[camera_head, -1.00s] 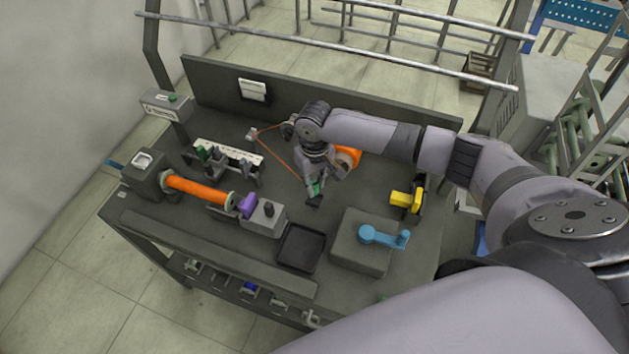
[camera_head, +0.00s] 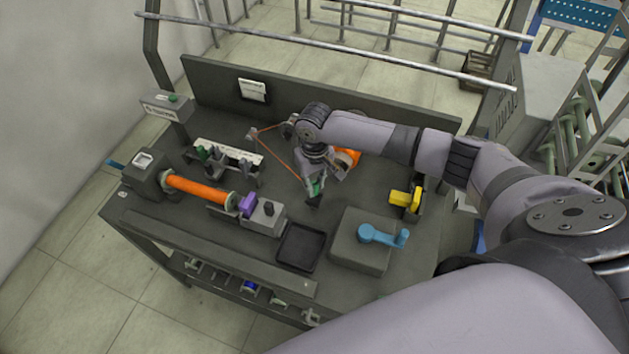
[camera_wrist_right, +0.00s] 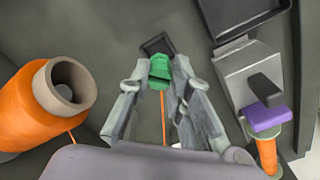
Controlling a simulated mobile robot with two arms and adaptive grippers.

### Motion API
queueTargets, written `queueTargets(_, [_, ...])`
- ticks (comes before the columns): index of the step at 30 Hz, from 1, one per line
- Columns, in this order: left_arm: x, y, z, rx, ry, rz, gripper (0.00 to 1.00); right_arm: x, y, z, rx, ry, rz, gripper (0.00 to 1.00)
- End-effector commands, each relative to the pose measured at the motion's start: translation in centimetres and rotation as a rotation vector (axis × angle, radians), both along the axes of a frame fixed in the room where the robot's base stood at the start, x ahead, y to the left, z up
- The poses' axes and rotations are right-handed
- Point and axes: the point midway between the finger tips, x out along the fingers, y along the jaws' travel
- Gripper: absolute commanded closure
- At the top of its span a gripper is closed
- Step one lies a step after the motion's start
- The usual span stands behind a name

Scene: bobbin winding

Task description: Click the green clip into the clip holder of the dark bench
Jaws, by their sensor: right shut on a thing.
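My right gripper (camera_head: 314,190) points down over the middle of the dark bench (camera_head: 345,288). It is shut on the green clip (camera_wrist_right: 160,72), which sits between its fingertips in the right wrist view. The clip also shows as a small green patch in the head view (camera_head: 316,187). A small dark square piece (camera_wrist_right: 157,43), which looks like the clip holder, is right at the clip's far end. I cannot tell whether the clip is seated in it. An orange thread (camera_wrist_right: 163,115) runs from the clip back between the fingers. My left gripper is not in view.
An orange spool (camera_wrist_right: 62,95) stands beside the gripper. A black tray (camera_head: 301,248), a grey block with a blue crank (camera_head: 383,237), a yellow part (camera_head: 405,198), a purple part (camera_head: 247,204) and an orange roller (camera_head: 197,190) stand around the bench.

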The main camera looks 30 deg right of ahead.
Motion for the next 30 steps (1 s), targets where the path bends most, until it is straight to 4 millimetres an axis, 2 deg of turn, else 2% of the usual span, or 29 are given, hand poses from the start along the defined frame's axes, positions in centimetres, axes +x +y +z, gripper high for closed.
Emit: queueTargets(30, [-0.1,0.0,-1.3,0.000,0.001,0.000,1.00,0.0,0.0,-3.2,0.000,0.000,-0.001,1.00])
